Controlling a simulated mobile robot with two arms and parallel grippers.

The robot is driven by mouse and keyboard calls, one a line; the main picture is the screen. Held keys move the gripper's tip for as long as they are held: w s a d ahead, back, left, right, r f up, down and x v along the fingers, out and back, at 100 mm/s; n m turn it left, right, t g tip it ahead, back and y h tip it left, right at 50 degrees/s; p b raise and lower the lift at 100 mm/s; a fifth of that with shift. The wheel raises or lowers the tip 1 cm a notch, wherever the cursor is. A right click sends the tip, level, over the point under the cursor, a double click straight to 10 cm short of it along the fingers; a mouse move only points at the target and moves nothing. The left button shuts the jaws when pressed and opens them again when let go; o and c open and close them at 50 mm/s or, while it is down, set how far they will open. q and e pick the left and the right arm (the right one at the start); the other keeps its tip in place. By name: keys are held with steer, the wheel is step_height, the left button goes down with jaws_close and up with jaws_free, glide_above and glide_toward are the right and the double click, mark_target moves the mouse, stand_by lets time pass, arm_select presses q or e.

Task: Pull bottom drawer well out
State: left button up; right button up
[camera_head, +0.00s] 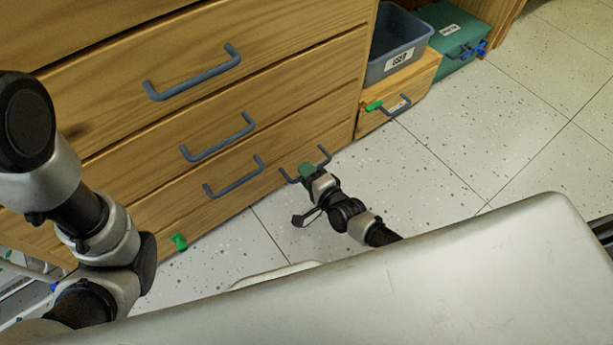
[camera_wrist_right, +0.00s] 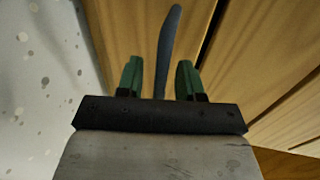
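A wooden chest (camera_head: 300,50) with several stacked drawers and blue-grey bar handles fills the left and upper middle of the head view. The lowest handle (camera_head: 324,154) is near the floor at the chest's right end. My right gripper (camera_head: 305,169) is at this handle. In the right wrist view, its green fingers (camera_wrist_right: 160,78) stand apart, with the handle bar (camera_wrist_right: 168,45) between them and a visible gap on each side. The gripper is open. My left arm shows at the left, but I cannot make out its gripper.
A small wooden drawer box (camera_head: 372,122) stands right of the chest, with a labelled grey bin (camera_head: 393,45) on top. A teal case (camera_head: 460,30) stands beyond. A small green piece (camera_head: 178,242) shows near the chest's lower left. The speckled tile floor (camera_head: 460,140) at right is clear.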

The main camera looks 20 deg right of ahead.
steer(key=shift+w, duration=0.15)
steer(key=shift+c, duration=0.3)
jaws_close()
